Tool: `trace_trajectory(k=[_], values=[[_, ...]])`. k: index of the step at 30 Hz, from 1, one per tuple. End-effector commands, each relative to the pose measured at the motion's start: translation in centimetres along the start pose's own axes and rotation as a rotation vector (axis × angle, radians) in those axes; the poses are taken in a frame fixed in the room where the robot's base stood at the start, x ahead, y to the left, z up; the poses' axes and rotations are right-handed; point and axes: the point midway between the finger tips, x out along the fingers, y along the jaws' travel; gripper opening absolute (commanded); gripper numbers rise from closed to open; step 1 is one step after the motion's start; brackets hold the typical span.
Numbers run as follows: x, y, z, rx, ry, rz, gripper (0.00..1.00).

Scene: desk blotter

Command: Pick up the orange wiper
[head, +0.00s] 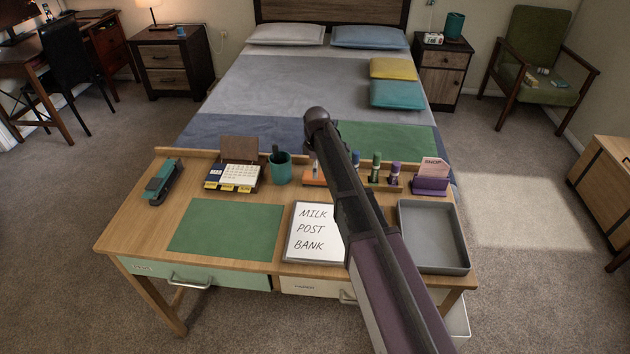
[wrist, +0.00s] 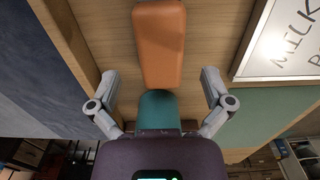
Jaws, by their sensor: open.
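The orange wiper (wrist: 158,42) is a rounded block lying on the wooden desk, in the upper middle of the wrist view. In the head view only part of the orange wiper (head: 312,181) shows beside my arm, which covers the rest. My gripper (wrist: 159,76) is open and empty, its two fingers apart on either side of the wiper's near end in the picture. The height of the fingers above the desk is hard to tell. In the head view my arm hides most of the gripper.
A teal pen cup (head: 280,168) stands left of the wiper; it shows below the wiper in the wrist view (wrist: 159,112). A whiteboard (head: 303,248) with writing, a grey tray (head: 433,258), marker pens (head: 376,168) and a calendar (head: 239,176) are nearby. The green blotter (head: 227,228) is bare.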

Motion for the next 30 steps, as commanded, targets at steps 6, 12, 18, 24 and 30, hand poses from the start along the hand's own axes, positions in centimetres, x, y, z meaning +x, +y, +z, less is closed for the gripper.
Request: trace_trajectory(k=[6, 12, 18, 24, 30], values=[[2.0, -0.1, 0.0, 0.0, 0.0, 0.0, 1.0], [3.5, -0.1, 0.0, 0.0, 0.0, 0.0, 1.0], [4.5, -0.1, 0.0, 0.0, 0.0, 0.0, 1.0], [4.6, -0.1, 0.0, 0.0, 0.0, 0.0, 1.0], [4.6, -0.1, 0.0, 0.0, 0.0, 0.0, 1.0]])
